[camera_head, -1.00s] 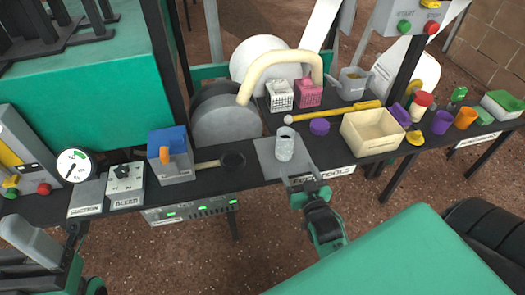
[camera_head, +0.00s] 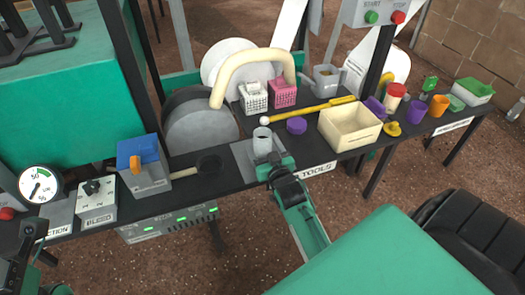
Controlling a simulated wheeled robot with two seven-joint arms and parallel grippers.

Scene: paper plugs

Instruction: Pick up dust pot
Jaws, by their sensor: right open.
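A grey cylindrical pot (camera_head: 263,141), which I take to be the dust pot, stands upright with its open top up. It is on a grey square pad (camera_head: 242,153) near the front edge of the dark bench. My right gripper (camera_head: 271,162) is open at the pot's near side, low by its base. The fingertips partly hide the pot's bottom, and I cannot tell whether they touch it. Part of my left arm shows at the lower left edge; the state of its gripper is unclear.
A purple lid (camera_head: 297,125), a yellow-handled stick (camera_head: 318,109) and a cream box (camera_head: 350,128) are to the right. White (camera_head: 253,97) and pink (camera_head: 283,93) baskets stand behind. A blue-and-grey box (camera_head: 143,162) is farther left.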

